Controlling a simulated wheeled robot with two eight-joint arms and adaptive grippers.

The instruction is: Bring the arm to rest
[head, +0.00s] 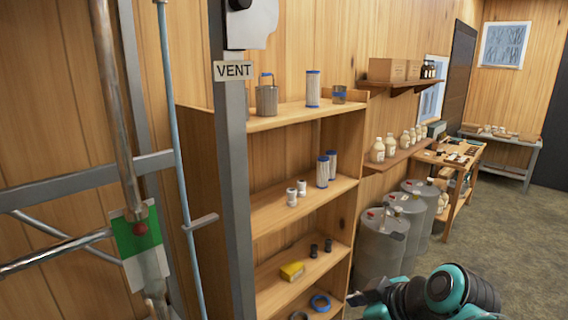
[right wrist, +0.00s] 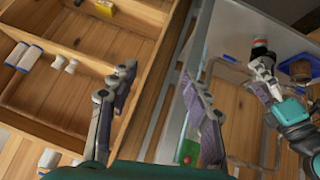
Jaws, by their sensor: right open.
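My right gripper (right wrist: 156,98) is open in the right wrist view, with its two dark fingers wide apart and nothing between them. In the head view my right arm's teal and black links show at the bottom right, with the dark gripper (head: 366,297) in front of the lower shelves. Another teal and grey arm, my left, shows at the right of the right wrist view. Its gripper (right wrist: 263,66) is close to a small red-topped part (right wrist: 260,44); whether its fingers are shut is too small to tell.
A wooden shelf unit (head: 262,214) holds filters, cans and a yellow item (head: 292,271). A grey post with a VENT sign (head: 234,71), pipes and a green-white plate (head: 141,246) stand at the left. Steel drums (head: 381,243) stand beyond the shelf. The floor at right is clear.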

